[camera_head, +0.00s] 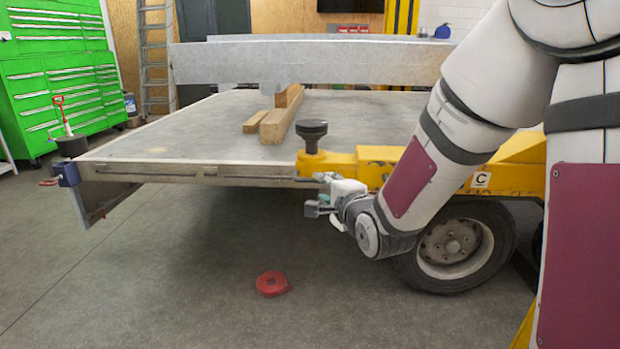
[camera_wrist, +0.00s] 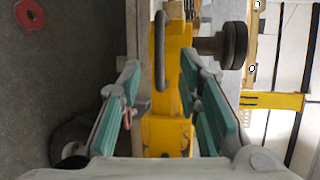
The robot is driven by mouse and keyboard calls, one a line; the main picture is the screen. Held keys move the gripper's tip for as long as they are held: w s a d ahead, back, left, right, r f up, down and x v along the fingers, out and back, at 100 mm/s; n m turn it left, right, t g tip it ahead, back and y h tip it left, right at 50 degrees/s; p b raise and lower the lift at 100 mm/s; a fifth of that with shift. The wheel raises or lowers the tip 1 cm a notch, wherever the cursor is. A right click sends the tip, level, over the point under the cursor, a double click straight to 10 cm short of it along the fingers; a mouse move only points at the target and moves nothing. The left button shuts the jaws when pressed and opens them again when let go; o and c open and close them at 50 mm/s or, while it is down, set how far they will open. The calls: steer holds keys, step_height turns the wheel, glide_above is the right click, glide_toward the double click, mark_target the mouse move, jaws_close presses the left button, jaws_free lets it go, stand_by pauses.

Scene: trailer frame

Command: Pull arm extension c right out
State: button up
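The yellow arm extension (camera_head: 340,163) sticks out at the trailer's side, with a black round knob (camera_head: 312,130) upright on its end. A white label with the letter C (camera_head: 481,180) is on the yellow frame by the wheel. My gripper (camera_head: 322,192) is at the outer side of the yellow end. In the wrist view, my gripper (camera_wrist: 160,68) is open, its teal pads left and right of the yellow arm extension (camera_wrist: 166,125). A dark bar handle (camera_wrist: 159,50) lies between the fingertips. I cannot tell whether the pads touch anything.
The trailer bed (camera_head: 200,130) carries wooden blocks (camera_head: 282,117) and a long grey beam (camera_head: 310,62). A red ring (camera_head: 272,284) lies on the floor. Floor in front is otherwise clear. A green cabinet (camera_head: 60,95) stands back left.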

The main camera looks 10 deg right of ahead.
mark_target(315, 181)
steer(key=b+x, duration=0.1)
steer(key=x, duration=0.7)
steer(key=shift+w+f+b, duration=0.15)
steer(key=shift+w+b, duration=0.1)
steer(key=shift+b, duration=0.15)
jaws_close()
